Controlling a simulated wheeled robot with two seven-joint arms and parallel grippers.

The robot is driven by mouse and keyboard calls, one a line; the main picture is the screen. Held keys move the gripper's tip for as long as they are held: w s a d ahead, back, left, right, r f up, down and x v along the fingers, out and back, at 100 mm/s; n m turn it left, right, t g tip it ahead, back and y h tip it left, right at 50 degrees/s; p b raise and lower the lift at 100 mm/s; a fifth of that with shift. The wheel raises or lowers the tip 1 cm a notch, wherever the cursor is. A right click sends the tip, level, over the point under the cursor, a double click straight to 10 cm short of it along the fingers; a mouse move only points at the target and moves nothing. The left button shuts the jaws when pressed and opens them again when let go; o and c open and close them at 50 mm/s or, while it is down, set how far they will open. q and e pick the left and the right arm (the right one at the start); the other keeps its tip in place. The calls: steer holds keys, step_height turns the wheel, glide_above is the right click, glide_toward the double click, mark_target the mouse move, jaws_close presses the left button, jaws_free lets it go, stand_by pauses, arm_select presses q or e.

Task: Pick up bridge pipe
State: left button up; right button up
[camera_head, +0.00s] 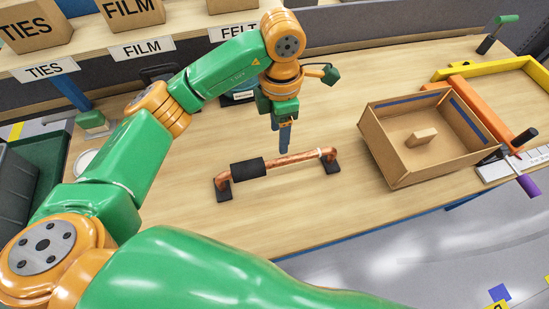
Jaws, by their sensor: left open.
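The bridge pipe (290,159) is a copper tube with a black sleeve (248,169) on its left part and bent ends. It rests level across two small black supports (224,190) on the wooden table. My left gripper (285,140) points straight down just behind the middle of the pipe, with its blue fingers near the pipe's height. The fingers overlap in this view, so the gap between them is hidden. Nothing shows held in it. I cannot tell whether they touch the pipe. My right gripper is not in view.
An open cardboard box (385,166) with a small block (421,137) inside stands to the right. Beyond it are an orange bar (478,112) and a yellow frame (503,65). A shelf with labelled boxes (132,12) runs along the back. The table front is clear.

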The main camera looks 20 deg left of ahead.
mark_target(280, 162)
arm_select(q)
steer(key=f+b, duration=0.5)
steer(key=s+f+b, duration=0.1)
steer(key=f+b, duration=0.1)
steer(key=f, duration=0.1)
steer(key=shift+d, duration=0.4)
steer(key=shift+f, duration=0.6)
steer(key=f, duration=0.1)
steer(key=f+p, duration=0.1)
steer(key=f, duration=0.3)
steer(key=shift+w+a+f, duration=0.1)
steer(key=shift+a, duration=0.2)
steer(key=shift+w+f, duration=0.1)
steer(key=shift+f, duration=0.15)
jaws_close()
